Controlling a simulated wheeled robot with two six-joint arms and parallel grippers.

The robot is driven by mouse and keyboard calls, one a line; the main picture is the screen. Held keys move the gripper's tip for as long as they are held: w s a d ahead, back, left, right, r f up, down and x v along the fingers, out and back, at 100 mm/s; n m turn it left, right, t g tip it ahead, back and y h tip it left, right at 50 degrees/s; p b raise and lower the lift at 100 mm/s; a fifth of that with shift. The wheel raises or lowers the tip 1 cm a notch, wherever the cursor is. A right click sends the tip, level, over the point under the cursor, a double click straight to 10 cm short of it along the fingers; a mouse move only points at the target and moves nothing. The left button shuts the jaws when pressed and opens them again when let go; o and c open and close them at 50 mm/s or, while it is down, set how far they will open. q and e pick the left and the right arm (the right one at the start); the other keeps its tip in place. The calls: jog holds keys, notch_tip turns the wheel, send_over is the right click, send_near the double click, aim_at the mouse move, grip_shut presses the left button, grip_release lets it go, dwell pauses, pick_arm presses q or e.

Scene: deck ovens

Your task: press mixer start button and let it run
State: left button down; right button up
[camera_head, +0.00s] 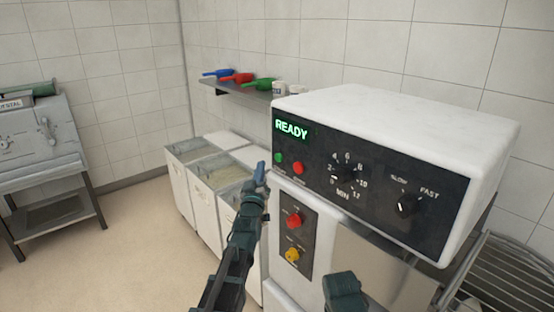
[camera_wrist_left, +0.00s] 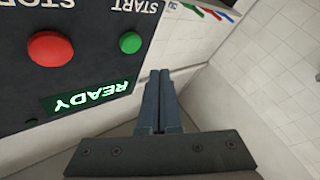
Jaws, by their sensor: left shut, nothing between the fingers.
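The white mixer (camera_head: 400,120) has a dark control panel with a lit green READY display (camera_head: 292,130). A green start button (camera_head: 279,157) and a red stop button (camera_head: 298,168) sit below the display. In the left wrist view the green button (camera_wrist_left: 130,42), labelled START, and the larger red button (camera_wrist_left: 50,48) appear upside down. My left gripper (camera_head: 261,172) is shut and empty, just left of the panel. Its fingertips (camera_wrist_left: 160,76) look apart from the green button. At the bottom of the head view a dark part of my right arm (camera_head: 344,292) shows; its fingers are not visible.
A timer knob (camera_head: 347,173) and a speed knob (camera_head: 407,205) are on the panel. A lower plate holds a red button (camera_head: 293,219) and a yellow button (camera_head: 292,255). White bins (camera_head: 205,205) stand behind my left arm. A shelf with coloured scoops (camera_head: 237,77) hangs above. A wire rack (camera_head: 505,280) is at right.

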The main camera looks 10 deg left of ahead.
pick_arm(q)
jog(key=shift+w+d, duration=1.1)
jog(key=shift+w, duration=0.3)
jog(key=shift+w, duration=0.1)
dwell(1.1)
jog(key=shift+w+d, duration=0.25)
jog(key=shift+w+d, duration=0.3)
jog(key=shift+w, duration=0.05)
dwell(0.8)
jog(key=shift+s+a, duration=0.1)
dwell(0.3)
jog(key=shift+s+a, duration=0.45)
jog(key=shift+s, duration=0.15)
jog(key=s+a, duration=0.1)
jog(key=s, duration=0.1)
jog(key=s+a, duration=0.2)
dwell(0.4)
